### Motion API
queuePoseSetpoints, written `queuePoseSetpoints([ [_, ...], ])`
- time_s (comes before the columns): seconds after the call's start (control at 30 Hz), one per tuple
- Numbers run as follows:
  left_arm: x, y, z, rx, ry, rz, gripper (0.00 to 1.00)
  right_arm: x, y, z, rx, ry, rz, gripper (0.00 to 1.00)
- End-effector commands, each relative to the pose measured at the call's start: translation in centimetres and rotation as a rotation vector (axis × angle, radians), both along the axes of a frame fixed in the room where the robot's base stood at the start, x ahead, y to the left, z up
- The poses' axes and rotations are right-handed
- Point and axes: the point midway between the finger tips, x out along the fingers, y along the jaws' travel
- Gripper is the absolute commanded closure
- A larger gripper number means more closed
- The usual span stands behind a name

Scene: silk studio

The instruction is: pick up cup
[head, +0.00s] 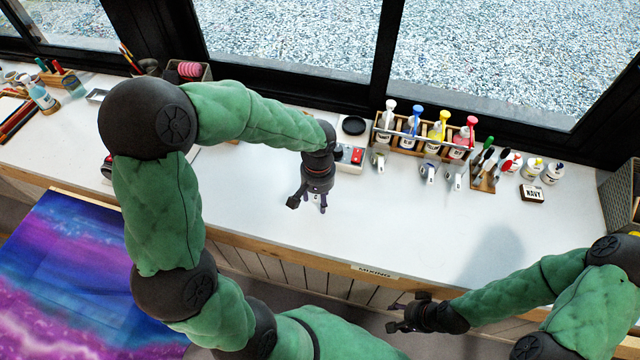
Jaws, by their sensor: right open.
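I cannot clearly make out a cup in the head view. Small lidded paint pots, a white one (531,168) among them, stand at the right of the white worktop (400,225). My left gripper (309,203) points down over the middle of the worktop. Its fingers are small and dark, and I cannot tell whether they are open or closed on something. My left arm hides part of the worktop on the left. My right gripper (394,316) is open and empty, in front of the worktop's front edge, pointing left.
A wooden rack (425,140) of coloured bottles stands at the back, with a brush block (487,170) and a NAVY block (532,193) to its right. A black round dish (353,126) and a red-buttoned device (350,157) lie near my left gripper. The front middle is clear.

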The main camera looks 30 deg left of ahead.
Motion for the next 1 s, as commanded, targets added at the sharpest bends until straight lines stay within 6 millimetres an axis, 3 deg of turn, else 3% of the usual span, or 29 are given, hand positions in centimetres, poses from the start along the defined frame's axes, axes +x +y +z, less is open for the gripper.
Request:
queuePoseSetpoints([
  [0.03, 0.0, 0.0, 0.0, 0.000, 0.000, 0.000, 0.58, 0.0, 0.0, 0.0, 0.000, 0.000, 0.000, 0.49],
  [0.17, 0.0, 0.0, 0.0, 0.000, 0.000, 0.000, 0.95, 0.0, 0.0, 0.0, 0.000, 0.000, 0.000, 0.49],
  [0.2, 0.0, 0.0, 0.0, 0.000, 0.001, 0.000, 1.00, 0.0, 0.0, 0.0, 0.000, 0.000, 0.000, 0.49],
  [0.67, 0.0, 0.0, 0.1, 0.000, 0.001, 0.000, 1.00, 0.0, 0.0, 0.1, 0.000, 0.000, 0.000, 0.49],
  [1.0, 0.4, 0.1, 2.0, 0.000, 0.001, -0.001, 1.00, 0.0, 0.0, 1.7, 0.000, 0.000, 0.000, 0.49],
])
